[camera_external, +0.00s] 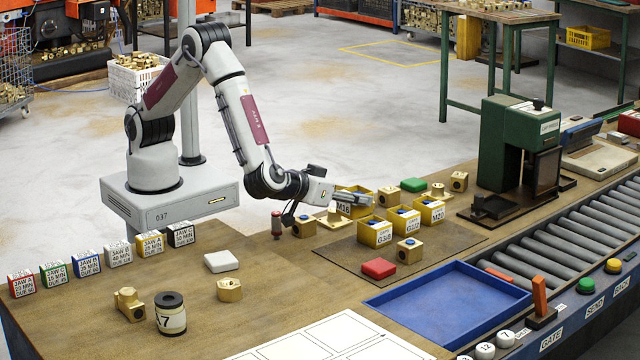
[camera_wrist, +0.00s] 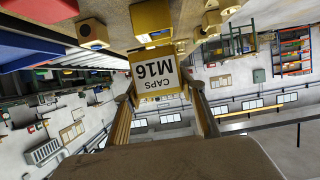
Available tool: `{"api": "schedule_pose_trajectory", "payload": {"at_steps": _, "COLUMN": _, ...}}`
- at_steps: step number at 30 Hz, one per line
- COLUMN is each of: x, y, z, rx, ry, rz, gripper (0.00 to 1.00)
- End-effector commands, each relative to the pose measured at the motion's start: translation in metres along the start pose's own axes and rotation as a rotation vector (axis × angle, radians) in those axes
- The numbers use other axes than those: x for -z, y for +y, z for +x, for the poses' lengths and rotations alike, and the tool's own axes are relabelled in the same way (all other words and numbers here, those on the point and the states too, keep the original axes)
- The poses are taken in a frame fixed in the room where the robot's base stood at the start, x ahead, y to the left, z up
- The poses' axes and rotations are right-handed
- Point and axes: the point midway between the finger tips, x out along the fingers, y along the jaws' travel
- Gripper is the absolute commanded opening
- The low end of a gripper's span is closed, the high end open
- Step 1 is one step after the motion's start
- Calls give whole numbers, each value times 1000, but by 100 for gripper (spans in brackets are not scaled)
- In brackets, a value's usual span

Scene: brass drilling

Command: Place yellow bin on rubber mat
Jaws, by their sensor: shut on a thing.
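A yellow bin labelled M16 (camera_external: 343,210) is at the back of the bench; in the wrist view its M16 label (camera_wrist: 155,72) appears upside down between my fingers. My gripper (camera_external: 357,199) reaches it from the left and is shut on it; the fingers also flank it in the wrist view (camera_wrist: 162,92). The dark rubber mat (camera_external: 335,262) lies on the bench. Yellow bins G3/8 (camera_external: 375,232), G1/2 (camera_external: 403,220) and M20 (camera_external: 430,210) stand in a row on it. I cannot tell whether the M16 bin touches the mat.
A red block (camera_external: 378,268) lies on the mat's front part and a green block (camera_external: 413,185) lies behind. A blue tray (camera_external: 450,305) and a roller conveyor (camera_external: 560,235) are at the right.

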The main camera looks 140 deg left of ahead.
Motion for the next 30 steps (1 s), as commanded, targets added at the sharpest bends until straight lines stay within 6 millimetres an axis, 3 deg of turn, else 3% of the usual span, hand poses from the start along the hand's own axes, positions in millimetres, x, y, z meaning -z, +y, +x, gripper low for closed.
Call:
{"api": "schedule_pose_trajectory", "payload": {"at_steps": 15, "x": -52, "y": 0, "z": 21, "rx": 0, "ry": 0, "rz": 2, "gripper": 17}}
{"api": "schedule_pose_trajectory", "payload": {"at_steps": 30, "x": -57, "y": 0, "z": 24, "rx": 0, "ry": 0, "rz": 1, "gripper": 17}}
